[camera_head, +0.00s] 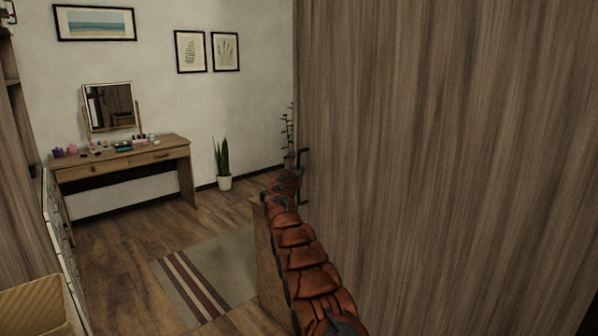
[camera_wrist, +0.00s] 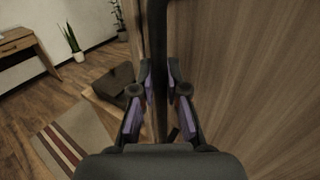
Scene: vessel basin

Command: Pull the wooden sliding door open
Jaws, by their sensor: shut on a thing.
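The wooden sliding door (camera_head: 440,150) is a tall grey-brown panel filling the right of the head view; it also fills the right side of the wrist view (camera_wrist: 250,70). Its dark vertical handle (camera_wrist: 157,40) runs down the middle of the wrist view, near the door's edge. My gripper (camera_wrist: 160,88) has its two fingers on either side of the handle and is shut on it. In the head view, a bit of the handle (camera_head: 305,154) shows at the door's left edge, and my arm partly hides the grip.
A wooden dressing table (camera_head: 120,161) with a mirror stands by the far wall. A potted plant (camera_head: 222,165) stands beside it. A striped rug (camera_head: 215,275) lies on the floor left of my arm. A wicker basket (camera_head: 35,305) is at lower left.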

